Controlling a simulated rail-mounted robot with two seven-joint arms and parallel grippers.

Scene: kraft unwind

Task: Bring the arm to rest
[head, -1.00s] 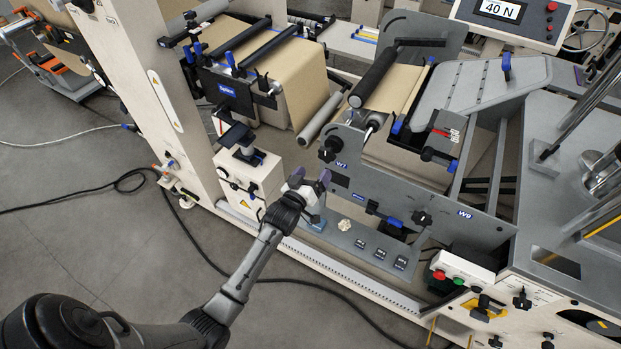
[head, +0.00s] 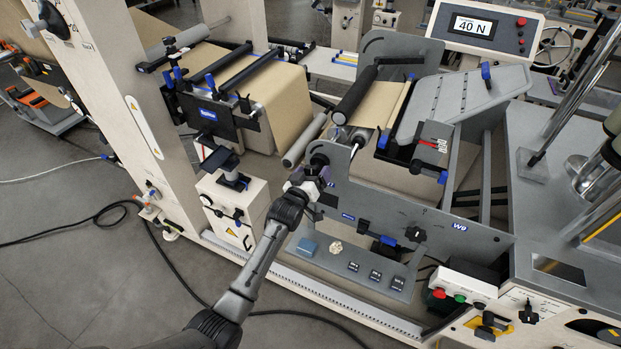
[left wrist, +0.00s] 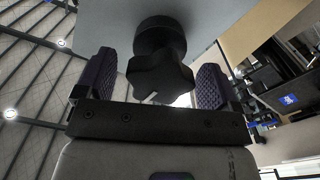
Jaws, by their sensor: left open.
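My left gripper (head: 318,176) reaches in from the lower left in the head view, at the left end of the grey side plate (head: 400,209). In the left wrist view its two purple-padded fingers (left wrist: 159,82) stand apart. A black star-shaped knob (left wrist: 160,72) lies between and beyond them, with a visible gap on each side. In the head view the gripper partly covers that knob (head: 319,160). I cannot tell whether the gripper touches it. My right gripper is not in view.
A cream box (head: 233,207) stands left of my arm. A control panel with buttons (head: 461,295) is at the lower right. Open floor (head: 80,280) lies at the lower left.

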